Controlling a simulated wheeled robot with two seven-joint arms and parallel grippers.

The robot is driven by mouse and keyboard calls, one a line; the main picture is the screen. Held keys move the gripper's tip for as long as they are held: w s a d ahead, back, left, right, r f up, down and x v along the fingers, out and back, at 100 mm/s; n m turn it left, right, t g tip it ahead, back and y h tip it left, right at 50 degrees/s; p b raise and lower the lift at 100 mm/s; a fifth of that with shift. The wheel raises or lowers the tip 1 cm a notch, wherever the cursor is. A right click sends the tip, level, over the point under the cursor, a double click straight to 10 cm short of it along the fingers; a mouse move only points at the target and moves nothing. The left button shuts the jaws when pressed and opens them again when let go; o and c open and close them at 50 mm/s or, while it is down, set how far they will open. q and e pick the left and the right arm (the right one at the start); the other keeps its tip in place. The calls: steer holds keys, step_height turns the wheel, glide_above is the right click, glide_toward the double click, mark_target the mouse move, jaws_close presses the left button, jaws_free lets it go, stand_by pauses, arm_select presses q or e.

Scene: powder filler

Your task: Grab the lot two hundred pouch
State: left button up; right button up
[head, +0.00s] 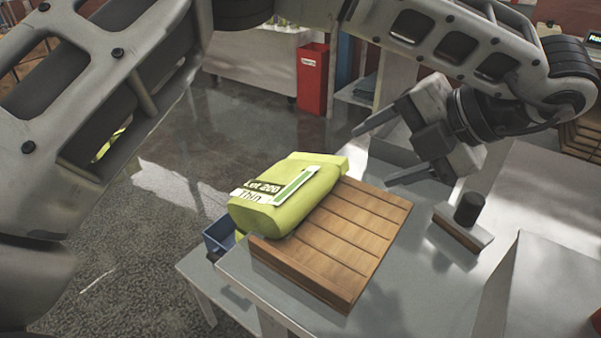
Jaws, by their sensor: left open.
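The lot two hundred pouch (300,182) is a plump yellow-green bag with a label reading "Lot 200" and "Thin". It lies on the left part of a slatted wooden board (347,236), and its left end reaches the board's edge. My left gripper (372,158) is open and empty, to the right of the pouch and apart from it. My right gripper is not in view.
The board rests on a grey metal table (425,285). A block with a dark round knob (466,222) stands right of the board. A blue bin (220,236) is below the table's left edge. A red bin (313,80) stands farther back. Open floor lies to the left.

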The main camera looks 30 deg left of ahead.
arm_select(q)
steer(key=p, duration=0.1)
glide_toward(316, 183)
steer(key=x, duration=0.4)
steer(key=shift+w, duration=0.15)
steer(key=shift+p+x, duration=0.85)
steer(key=shift+x, duration=2.3)
steer(key=shift+c, duration=0.3)
steer(key=c, duration=0.7)
